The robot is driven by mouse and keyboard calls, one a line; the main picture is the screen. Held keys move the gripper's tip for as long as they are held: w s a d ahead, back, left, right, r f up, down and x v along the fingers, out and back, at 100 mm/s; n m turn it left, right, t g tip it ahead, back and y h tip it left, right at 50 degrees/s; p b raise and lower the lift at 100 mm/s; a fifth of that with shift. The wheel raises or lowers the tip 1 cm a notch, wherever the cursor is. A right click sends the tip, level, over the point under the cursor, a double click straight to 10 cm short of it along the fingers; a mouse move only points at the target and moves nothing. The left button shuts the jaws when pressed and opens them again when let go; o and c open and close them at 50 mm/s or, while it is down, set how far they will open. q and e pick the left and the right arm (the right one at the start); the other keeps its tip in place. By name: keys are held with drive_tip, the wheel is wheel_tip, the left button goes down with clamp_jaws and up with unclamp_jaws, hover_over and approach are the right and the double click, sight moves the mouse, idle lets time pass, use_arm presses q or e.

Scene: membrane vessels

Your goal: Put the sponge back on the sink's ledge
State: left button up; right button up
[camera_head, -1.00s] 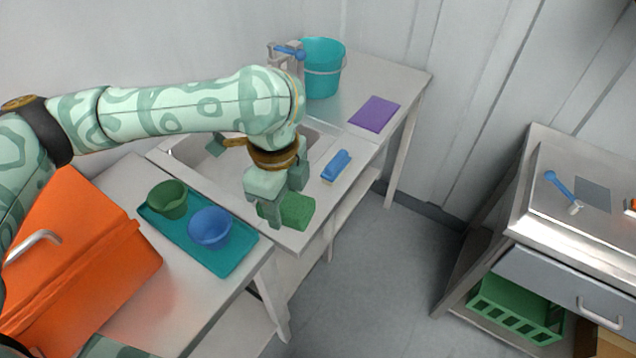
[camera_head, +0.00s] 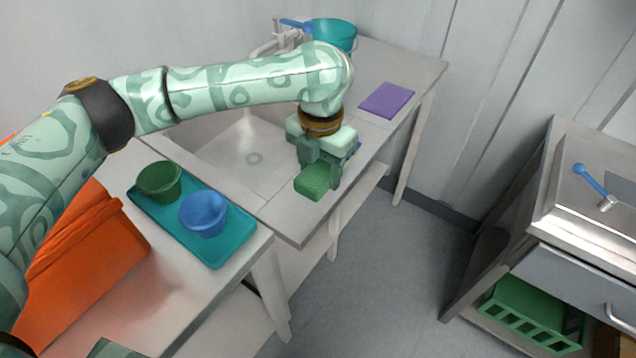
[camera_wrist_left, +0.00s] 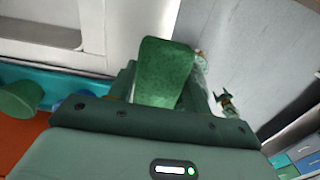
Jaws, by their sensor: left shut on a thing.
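My left gripper (camera_head: 320,172) is shut on a green sponge (camera_head: 313,183) and points down over the front ledge (camera_head: 290,218) of the sink (camera_head: 240,155). The sponge sticks out between the two fingers, and I cannot tell whether it touches the ledge or hangs just above it. In the left wrist view the sponge (camera_wrist_left: 165,70) stands out between the fingers of the left gripper (camera_wrist_left: 160,88).
A blue thing (camera_head: 355,149) is mostly hidden behind the gripper. A teal tray (camera_head: 225,257) holds a green bowl (camera_head: 160,182) and a blue bowl (camera_head: 203,213). A purple cloth (camera_head: 387,100) and a teal bucket (camera_head: 338,35) lie farther back. An orange box (camera_head: 75,265) is at left.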

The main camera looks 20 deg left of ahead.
sight(316, 171)
use_arm(q)
drive_tip(key=w+f+b, duration=0.1)
drive_tip(key=f, duration=0.1)
drive_tip(key=w+a+f+b, duration=0.1)
drive_tip(key=w, duration=0.1)
drive_tip(key=w+a+f+b, duration=0.1)
drive_tip(key=f, duration=0.1)
drive_tip(key=shift+w+f, duration=0.2)
drive_tip(key=shift+f, duration=0.1)
drive_tip(key=f+b, duration=0.1)
drive_tip(key=f, duration=0.1)
drive_tip(key=f+b, duration=0.1)
drive_tip(key=shift+w+a+f, duration=0.1)
drive_tip(key=shift+w+f, duration=0.1)
drive_tip(key=shift+f, duration=0.2)
drive_tip(key=shift+r, duration=0.15)
use_arm(e)
drive_tip(key=shift+g, duration=0.3)
drive_tip(key=f, duration=0.2)
drive_tip(key=s+f, duration=0.2)
drive_tip(key=f, duration=0.1)
drive_tip(key=shift+d+f, duration=0.15)
drive_tip(key=shift+f, duration=0.15)
use_arm(q)
drive_tip(key=o, duration=0.9)
